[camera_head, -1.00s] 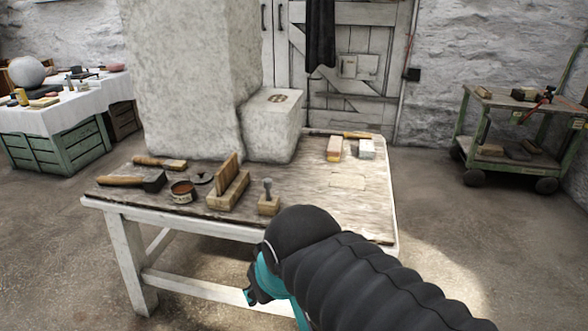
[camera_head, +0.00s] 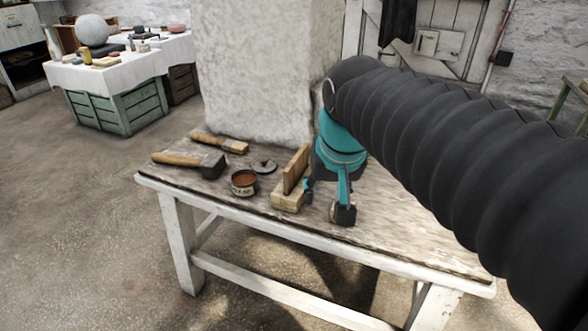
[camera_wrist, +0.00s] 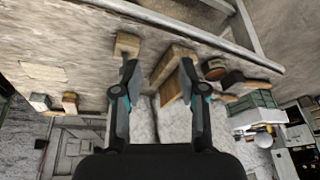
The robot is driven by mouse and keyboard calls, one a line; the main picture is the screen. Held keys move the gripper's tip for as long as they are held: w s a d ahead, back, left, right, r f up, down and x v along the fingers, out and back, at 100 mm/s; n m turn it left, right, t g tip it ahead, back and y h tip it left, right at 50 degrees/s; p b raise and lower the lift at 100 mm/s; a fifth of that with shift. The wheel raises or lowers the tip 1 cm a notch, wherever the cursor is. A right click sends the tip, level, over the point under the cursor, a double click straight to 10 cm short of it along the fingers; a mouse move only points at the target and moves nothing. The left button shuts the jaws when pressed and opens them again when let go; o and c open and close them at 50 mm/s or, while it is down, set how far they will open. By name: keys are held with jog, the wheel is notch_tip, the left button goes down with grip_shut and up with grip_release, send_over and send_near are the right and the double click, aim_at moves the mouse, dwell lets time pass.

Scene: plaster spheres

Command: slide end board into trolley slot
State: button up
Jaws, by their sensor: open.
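The upright wooden board (camera_head: 296,168) stands in a pale wooden block (camera_head: 286,201) on the workbench. The board also shows in the wrist view (camera_wrist: 169,88), ahead of the gripper. My gripper (camera_head: 325,198) is open and empty, just right of the board in the head view; it hides the bench behind it. In the wrist view my gripper (camera_wrist: 160,68) has its two fingers apart, with the block and board seen between and beyond them. I cannot tell the exact gap to the board. Only a green edge of the trolley (camera_head: 572,112) shows at the far right; its slot is not visible.
On the bench (camera_head: 400,225) lie a mallet (camera_head: 190,162), a brush (camera_head: 220,143), an open can (camera_head: 244,183) and its lid (camera_head: 264,166). A peg block (camera_wrist: 127,44) sits near one finger. A plaster pillar (camera_head: 258,70) rises behind. Floor at left is clear.

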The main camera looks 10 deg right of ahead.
jog(key=w+r+m+g, duration=0.2)
jog(key=w+r+m, duration=0.15)
jog(key=w, duration=0.75)
jog(key=m+g, duration=0.2)
send_over(296, 167)
jog(key=w, duration=0.2)
jog(key=shift+s+f, duration=0.15)
jog(key=shift+f, duration=0.55)
notch_tip(296, 167, down, 13)
jog(key=shift+s+d+r+b, duration=0.1)
jog(key=shift+d+b, duration=0.05)
jog(key=shift+b, duration=0.75)
jog(key=shift+c, duration=0.3)
grip_shut()
